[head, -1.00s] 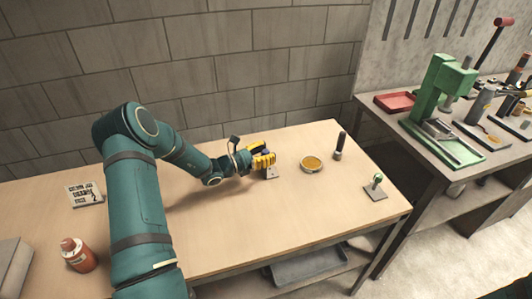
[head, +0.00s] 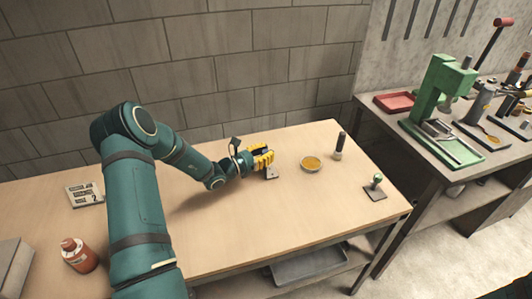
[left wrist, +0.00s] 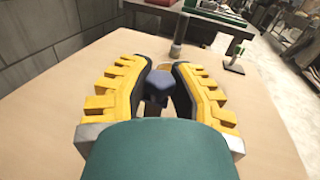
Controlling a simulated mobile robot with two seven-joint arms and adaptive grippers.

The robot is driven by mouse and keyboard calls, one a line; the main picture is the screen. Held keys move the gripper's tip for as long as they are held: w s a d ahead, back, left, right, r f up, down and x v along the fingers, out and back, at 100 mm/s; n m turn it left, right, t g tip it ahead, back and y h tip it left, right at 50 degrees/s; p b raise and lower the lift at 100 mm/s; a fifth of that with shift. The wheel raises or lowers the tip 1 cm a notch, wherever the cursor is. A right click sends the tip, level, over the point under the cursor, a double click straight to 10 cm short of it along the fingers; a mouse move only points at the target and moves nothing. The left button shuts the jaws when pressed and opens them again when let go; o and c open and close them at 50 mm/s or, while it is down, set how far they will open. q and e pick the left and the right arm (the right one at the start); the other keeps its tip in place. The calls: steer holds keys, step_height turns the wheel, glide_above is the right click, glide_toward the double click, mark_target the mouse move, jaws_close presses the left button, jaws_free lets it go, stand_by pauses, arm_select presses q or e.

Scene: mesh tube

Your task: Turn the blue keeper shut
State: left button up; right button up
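The blue keeper (left wrist: 158,86) is a small dark blue block seen between the yellow fingers in the left wrist view. My left gripper (left wrist: 163,72) has its black pads close against both sides of it, and they look to be touching it. In the head view my left gripper (head: 262,157) is at the back middle of the table, over a small grey plate (head: 271,174). The fingers hide most of the keeper there, so I cannot tell its exact angle. My right gripper is not in view.
A round yellow-topped dish (head: 311,164), a dark upright cylinder (head: 339,147) and a green-knobbed stand (head: 376,186) are right of the gripper. A red bottle (head: 78,255) and a marked card (head: 84,194) are at the left. The table's front middle is clear. A block wall stands behind.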

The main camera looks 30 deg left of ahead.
arm_select(q)
steer(key=shift+o, duration=0.3)
steer(key=shift+s+a+f, duration=0.2)
steer(key=shift+s+a, duration=0.1)
steer(key=shift+s, duration=0.25)
steer(key=shift+s+a+f, duration=0.15)
steer(key=shift+s+a, duration=0.1)
steer(key=shift+s, duration=0.3)
steer(key=shift+s+a+f, duration=0.2)
steer(key=shift+s+a, duration=0.1)
steer(key=shift+s, duration=0.25)
steer(key=r+v, duration=0.1)
steer(key=v, duration=0.7)
steer(key=shift+s, duration=0.2)
